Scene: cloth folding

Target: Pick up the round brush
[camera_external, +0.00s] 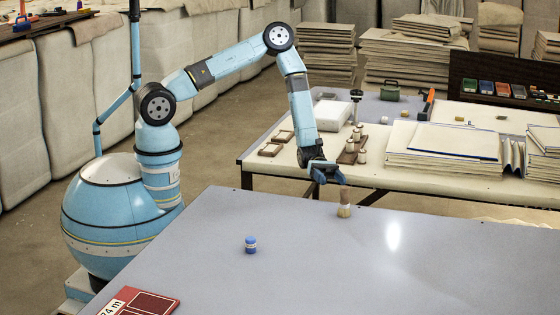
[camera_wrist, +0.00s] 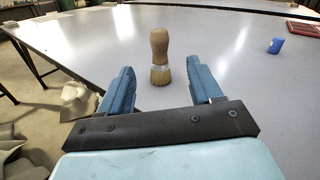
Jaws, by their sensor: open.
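The round brush (camera_external: 344,205) stands upright on the grey table, bristles down, near the table's far edge in the external view. It has a brown wooden handle, a pale band and tan bristles. In the wrist view the brush (camera_wrist: 160,58) stands just beyond and between my two blue fingers. My gripper (camera_external: 326,176) is at the table's far edge, beside the brush. In the wrist view my gripper (camera_wrist: 160,82) is open, with nothing held between its fingers. I cannot tell whether a finger touches the brush.
A small blue jar (camera_external: 251,244) stands on the grey table (camera_external: 300,270), left of the brush; it also shows in the wrist view (camera_wrist: 276,45). A red board (camera_external: 146,303) lies at the front left. A second table (camera_external: 400,180) behind holds boards and blocks. Much of the grey tabletop is clear.

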